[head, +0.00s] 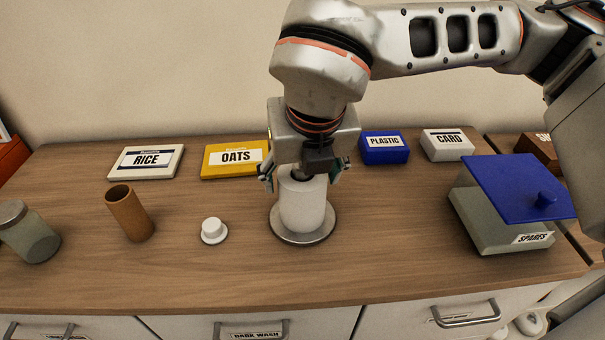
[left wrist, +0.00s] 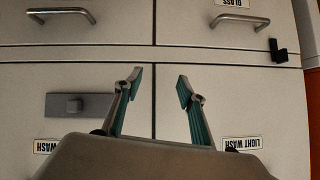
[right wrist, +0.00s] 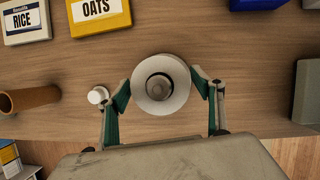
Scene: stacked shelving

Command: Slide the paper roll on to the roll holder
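The white paper roll (head: 303,206) stands upright on the round metal base of the roll holder (head: 303,238). In the right wrist view the roll (right wrist: 143,98) sits around the holder's post (right wrist: 159,88), whose rounded top shows in the roll's hole. My right gripper (head: 303,176) is directly above the roll. Its fingers are spread to either side of the roll's top, with small gaps between them and the paper. My left gripper (left wrist: 158,83) is open and empty, in front of drawer fronts, and is out of the head view.
A small white knobbed piece (head: 213,231), a brown tube (head: 131,213) and a glass jar (head: 29,235) stand left of the holder. Boxes line the wall, including OATS (head: 235,159). The blue-lidded SPARES box (head: 500,221) is at right.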

